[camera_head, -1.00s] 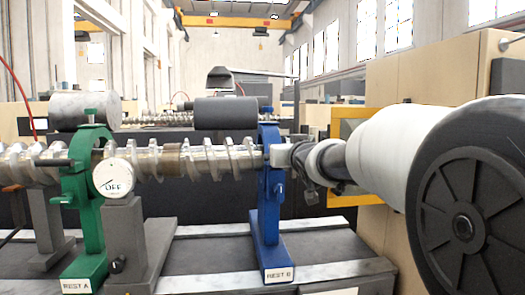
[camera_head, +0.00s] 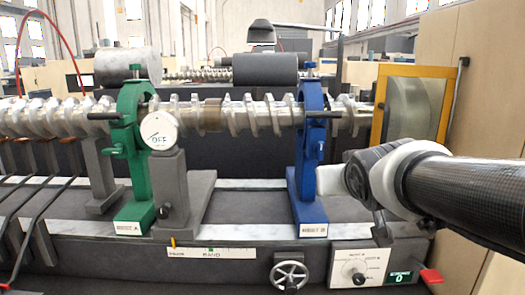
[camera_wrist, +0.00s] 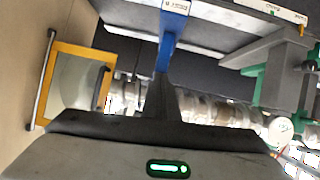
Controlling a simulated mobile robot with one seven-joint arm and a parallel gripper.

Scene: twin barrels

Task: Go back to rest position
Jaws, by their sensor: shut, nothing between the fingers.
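My gripper (camera_head: 352,178) is in the right half of the head view, in front of the machine. It is to the right of the blue rest (camera_head: 312,150) and looks apart from it. In the wrist view my gripper (camera_wrist: 162,85) has its fingers together in the middle, with nothing between them. The blue rest also shows in the wrist view (camera_wrist: 174,25), beyond the fingertips. My arm stretches in from the right edge of the head view.
A long shaft (camera_head: 258,115) runs through the green rest (camera_head: 135,160) and the blue rest. A round gauge (camera_head: 159,131) stands between them. A yellow-framed door (camera_head: 445,100) and a cabinet stand behind my arm. A handwheel (camera_head: 291,271) and dial panel (camera_head: 356,268) are below.

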